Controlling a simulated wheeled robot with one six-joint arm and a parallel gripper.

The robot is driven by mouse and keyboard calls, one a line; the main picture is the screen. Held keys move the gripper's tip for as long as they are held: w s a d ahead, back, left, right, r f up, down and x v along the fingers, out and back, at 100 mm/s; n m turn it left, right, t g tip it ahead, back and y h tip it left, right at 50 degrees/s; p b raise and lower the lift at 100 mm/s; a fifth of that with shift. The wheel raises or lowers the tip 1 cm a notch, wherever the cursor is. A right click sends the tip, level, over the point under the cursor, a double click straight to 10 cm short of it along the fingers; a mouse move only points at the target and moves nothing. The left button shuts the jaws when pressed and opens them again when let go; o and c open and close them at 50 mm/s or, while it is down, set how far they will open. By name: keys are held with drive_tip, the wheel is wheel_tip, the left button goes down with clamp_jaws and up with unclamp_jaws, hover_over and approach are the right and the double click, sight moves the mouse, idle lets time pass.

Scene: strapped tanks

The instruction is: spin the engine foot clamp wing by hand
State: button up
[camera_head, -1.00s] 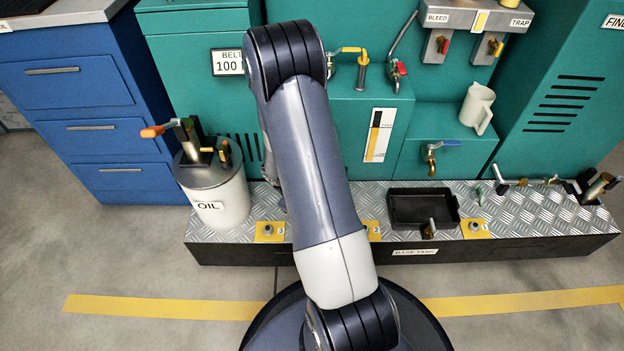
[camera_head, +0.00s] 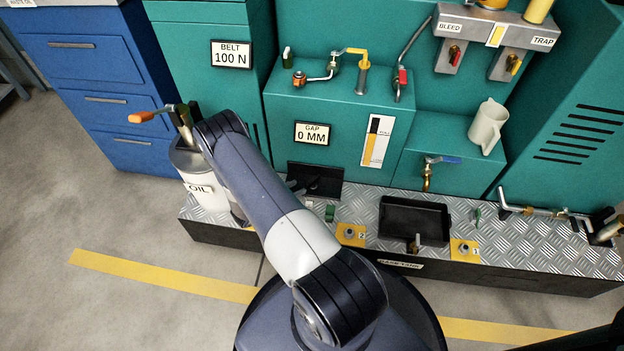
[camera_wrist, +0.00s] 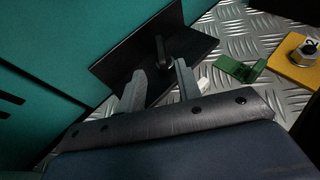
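A black angled plate (camera_wrist: 140,50) stands on the checkered metal base, with a small dark upright bar (camera_wrist: 160,48) on it that looks like a wing or lever. I cannot tell for sure that this is the clamp wing. My gripper (camera_wrist: 159,67) is open, its two grey fingers apart and pointing at the plate, with the bar seen between and beyond the tips. Contact cannot be made out. My forearm hides part of this area.
A green piece (camera_wrist: 240,68) lies right of the fingers, near a yellow pad with a hex nut (camera_wrist: 303,50). The white OIL can (camera_head: 200,188) stands left of my arm. A black tray (camera_head: 414,220) sits to the right on the base (camera_head: 540,240). Teal cabinet walls stand behind.

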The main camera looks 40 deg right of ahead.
sight(311, 181)
drive_tip(key=b+x, duration=0.2)
drive_tip(key=x, duration=0.7)
drive_tip(key=shift+d+f, duration=0.15)
drive_tip(key=shift+d, duration=0.1)
clamp_jaws()
